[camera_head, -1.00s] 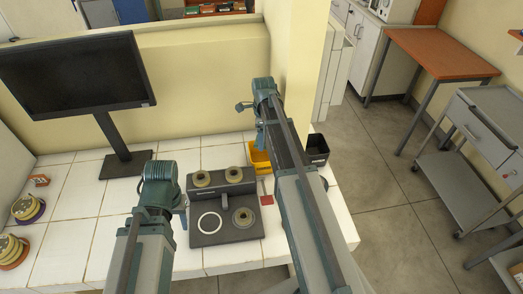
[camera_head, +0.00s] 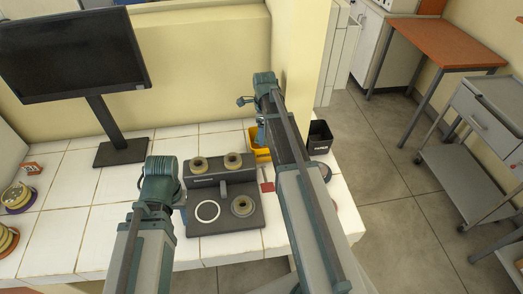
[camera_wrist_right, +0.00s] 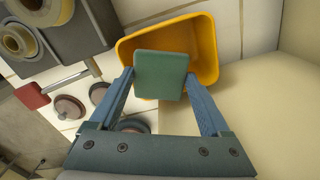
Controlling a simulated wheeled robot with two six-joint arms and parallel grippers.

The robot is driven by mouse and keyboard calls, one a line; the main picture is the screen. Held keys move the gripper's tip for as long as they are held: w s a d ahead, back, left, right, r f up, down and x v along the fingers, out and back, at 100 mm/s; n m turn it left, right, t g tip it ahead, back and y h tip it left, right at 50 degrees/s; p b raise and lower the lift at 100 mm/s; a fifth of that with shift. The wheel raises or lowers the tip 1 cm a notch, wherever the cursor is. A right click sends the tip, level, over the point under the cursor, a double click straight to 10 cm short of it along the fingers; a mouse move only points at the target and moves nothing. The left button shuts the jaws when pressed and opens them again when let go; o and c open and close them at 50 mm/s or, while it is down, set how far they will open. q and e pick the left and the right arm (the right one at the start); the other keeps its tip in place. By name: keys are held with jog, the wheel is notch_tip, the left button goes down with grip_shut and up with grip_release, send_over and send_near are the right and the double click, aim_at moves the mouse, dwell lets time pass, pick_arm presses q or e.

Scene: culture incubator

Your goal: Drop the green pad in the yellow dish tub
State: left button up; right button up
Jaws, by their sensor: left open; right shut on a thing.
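The green pad (camera_wrist_right: 160,74) is a flat square held between the two fingertips of my right gripper (camera_wrist_right: 159,80) in the right wrist view. The yellow dish tub (camera_wrist_right: 206,48) is right behind the pad in that view, and the pad covers part of its opening. I cannot tell the height between them. In the head view the tub (camera_head: 260,154) shows beside my right arm, which hides part of it; the pad is hidden there. My left gripper (camera_head: 181,205) is at the left of the grey device, open and empty, its fingers barely visible.
A grey device (camera_head: 225,214) with several round tan-and-dark pieces stands on the white tiled table (camera_head: 112,225). A black bin (camera_head: 319,138) stands right of the tub. A red square (camera_head: 267,187) lies near the device. A monitor (camera_head: 72,55) stands at the back left.

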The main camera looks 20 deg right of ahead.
jog(key=o, duration=1)
notch_tip(320, 180, up, 14)
jog(key=p, duration=1.4)
jog(key=shift+f, duration=0.15)
jog(key=s+a+f+n+b, duration=0.5)
jog(key=s+a+n, duration=0.6)
jog(key=n, duration=0.3)
jog(key=s+a+f+n+h+b, duration=0.1)
jog(key=s+a+f+n+b, duration=0.5)
jog(key=s+a+n, duration=0.5)
jog(key=a+n, duration=0.3)
jog(key=n, duration=0.1)
jog(key=shift+a+f, duration=0.15)
